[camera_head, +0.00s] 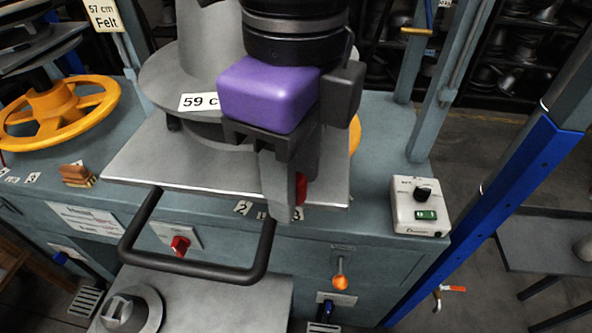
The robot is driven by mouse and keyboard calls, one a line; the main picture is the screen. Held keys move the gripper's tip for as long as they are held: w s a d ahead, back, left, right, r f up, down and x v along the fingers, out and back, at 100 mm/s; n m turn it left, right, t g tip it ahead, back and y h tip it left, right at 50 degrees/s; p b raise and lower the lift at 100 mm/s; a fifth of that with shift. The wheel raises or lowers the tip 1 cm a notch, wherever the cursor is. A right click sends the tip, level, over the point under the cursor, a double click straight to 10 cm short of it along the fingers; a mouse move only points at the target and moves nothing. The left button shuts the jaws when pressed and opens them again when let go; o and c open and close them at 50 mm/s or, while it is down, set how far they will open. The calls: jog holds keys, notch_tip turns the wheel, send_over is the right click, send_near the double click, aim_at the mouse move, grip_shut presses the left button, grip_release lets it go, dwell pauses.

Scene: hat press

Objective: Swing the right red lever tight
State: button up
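A small red part (301,187), which looks like the right red lever, shows at the front right of the grey press plate (190,170). My gripper's finger hides most of it, so I cannot tell its angle. My gripper (281,212), below its purple body, points down over the plate's front edge at the red part. One grey finger shows clearly in front, and the other is hidden or merges with it. I cannot tell whether the fingers touch or enclose the red part. No left red lever is clearly seen.
A black loop handle (190,270) juts out in front of the plate. A red knob (180,246) and an orange-tipped lever (340,282) are on the front panel. A white control box (419,206) stands at right. A yellow handwheel (60,112) is at left.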

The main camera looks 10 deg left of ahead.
notch_tip(320, 180, up, 8)
jog(key=shift+f, duration=0.1)
dwell(0.6)
